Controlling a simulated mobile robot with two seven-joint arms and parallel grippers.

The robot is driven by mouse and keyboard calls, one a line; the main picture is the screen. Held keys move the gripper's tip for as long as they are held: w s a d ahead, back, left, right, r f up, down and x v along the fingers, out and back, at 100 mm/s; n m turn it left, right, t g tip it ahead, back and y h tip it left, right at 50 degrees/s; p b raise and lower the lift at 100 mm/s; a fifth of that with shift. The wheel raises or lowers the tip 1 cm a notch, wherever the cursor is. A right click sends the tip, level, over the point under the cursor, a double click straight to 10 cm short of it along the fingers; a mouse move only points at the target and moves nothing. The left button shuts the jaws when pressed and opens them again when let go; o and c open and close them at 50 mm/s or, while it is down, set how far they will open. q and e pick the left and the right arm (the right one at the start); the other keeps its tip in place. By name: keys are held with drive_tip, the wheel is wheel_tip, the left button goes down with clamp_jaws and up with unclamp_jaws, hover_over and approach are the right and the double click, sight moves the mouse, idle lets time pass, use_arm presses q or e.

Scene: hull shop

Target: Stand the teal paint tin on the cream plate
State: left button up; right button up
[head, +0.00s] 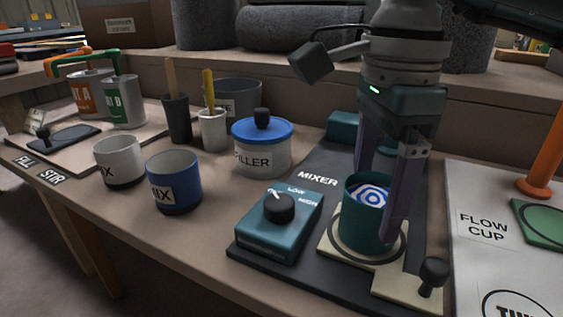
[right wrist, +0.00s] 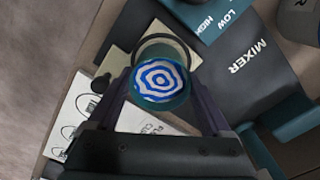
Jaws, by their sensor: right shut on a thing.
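The teal paint tin (head: 360,227) is upright, with blue and white swirled paint inside. It also shows in the right wrist view (right wrist: 160,84). My right gripper (head: 376,205) points down and is shut on the tin, one finger on each side. The tin is over the cream plate (head: 330,252), inside its dark ring in the head view. In the right wrist view the ring of the plate (right wrist: 190,55) shows past the tin's far side. I cannot tell whether the tin's base touches the plate. My left gripper is not in view.
The teal mixer control box (head: 268,240) with its black knob stands just left of the plate. A black knob (head: 433,272) stands at the plate's front right. A filler pot (head: 262,155) and a blue mix cup (head: 174,182) stand further left. The flow cup board (head: 483,250) lies right.

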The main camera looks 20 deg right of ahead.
drive_tip(key=shift+f, duration=0.1)
drive_tip(key=o, duration=1.5)
drive_tip(key=shift+c, duration=0.2)
drive_tip(key=shift+r, duration=0.3)
wheel_tip(320, 180, up, 12)
drive_tip(key=p, duration=0.4)
drive_tip(key=shift+f, duration=0.1)
